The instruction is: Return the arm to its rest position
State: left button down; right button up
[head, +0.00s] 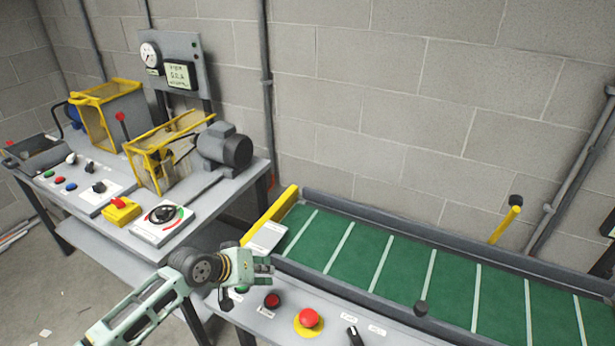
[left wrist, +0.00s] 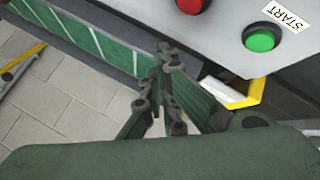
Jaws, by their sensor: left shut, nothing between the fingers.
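My left arm comes in from the lower left in the head view. Its gripper (head: 262,273) is above the near left corner of the conveyor's control panel, close to the green and red buttons. In the left wrist view the left gripper's fingers (left wrist: 165,58) are closed together with nothing between them. A green button (left wrist: 263,38) with a START label and a red button (left wrist: 194,3) show beyond the fingertips, apart from them. My right gripper is not in view.
The green conveyor belt (head: 405,268) runs to the right. The panel carries a red emergency button (head: 308,318) and a black switch (head: 354,336). A grey bench (head: 215,205) with yellow-guarded machines and a motor (head: 226,148) stands at left. Floor shows at lower left.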

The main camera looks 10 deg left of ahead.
pick_arm(q)
jog(key=shift+m+g, duration=0.6)
jog(key=shift+m, duration=0.3)
jog(key=s+d+f, duration=0.1)
jog(key=s, duration=0.1)
jog(key=s+d, duration=0.2)
jog(key=s+d+f, duration=0.1)
jog(key=s, duration=0.1)
jog(key=shift+s+d+f, duration=0.3)
jog(key=shift+s+f, duration=0.05)
jog(key=shift+s, duration=0.05)
jog(key=s+d+m+g+y, duration=0.1)
jog(key=s+m+y, duration=0.1)
jog(key=s, duration=1.3)
jog(key=s+a+r+g+y, duration=0.25)
jog(key=s+a, duration=0.55)
jog(key=s, duration=0.4)
notch_tip(320, 180, down, 29)
jog(key=s+b, duration=0.1)
jog(key=b, duration=0.2)
jog(key=s+a+f+g+y+b, duration=0.1)
jog(key=s+a+f+b, duration=0.1)
jog(key=s+f, duration=1.5)
notch_tip(320, 180, down, 2)
jog(key=shift+s+a+f, duration=0.15)
jog(key=shift+s+a, duration=0.05)
jog(key=shift+a, duration=0.2)
jog(key=shift+g, duration=0.25)
